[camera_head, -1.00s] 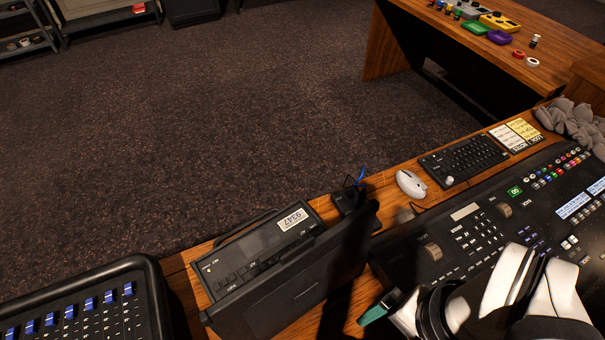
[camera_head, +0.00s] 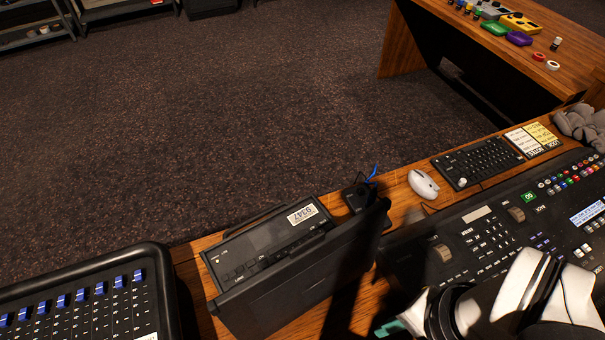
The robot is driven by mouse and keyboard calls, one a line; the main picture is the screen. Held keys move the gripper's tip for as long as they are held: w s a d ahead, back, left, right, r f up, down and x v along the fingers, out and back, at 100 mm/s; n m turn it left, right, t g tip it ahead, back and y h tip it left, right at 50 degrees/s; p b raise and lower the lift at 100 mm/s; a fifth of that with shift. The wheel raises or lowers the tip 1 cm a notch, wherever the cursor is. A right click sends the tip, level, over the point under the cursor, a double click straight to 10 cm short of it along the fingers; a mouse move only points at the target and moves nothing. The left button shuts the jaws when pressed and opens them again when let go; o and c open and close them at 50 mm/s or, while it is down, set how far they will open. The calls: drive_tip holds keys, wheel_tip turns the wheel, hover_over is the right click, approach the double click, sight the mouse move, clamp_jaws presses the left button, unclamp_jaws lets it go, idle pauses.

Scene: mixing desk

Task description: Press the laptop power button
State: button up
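A dark, tilted flat panel (camera_head: 290,296) stands on the wooden desk at the bottom middle. It may be the laptop's lid seen from behind, but I cannot tell for sure. No power button can be made out. My gripper (camera_head: 394,328) shows only as a small teal tip at the bottom edge, to the right of the panel and apart from it in the picture. The rest of the gripper is hidden by my white and black arm or cut off by the frame. Whether it is open or shut does not show.
A black device with a 9347 label (camera_head: 303,214) lies behind the panel. A fader board (camera_head: 90,300) is at left, a large mixing console (camera_head: 480,235) at right. A white mouse (camera_head: 423,184) and black keyboard (camera_head: 477,162) lie along the desk's far edge.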

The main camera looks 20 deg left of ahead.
clamp_jaws()
idle(1.2)
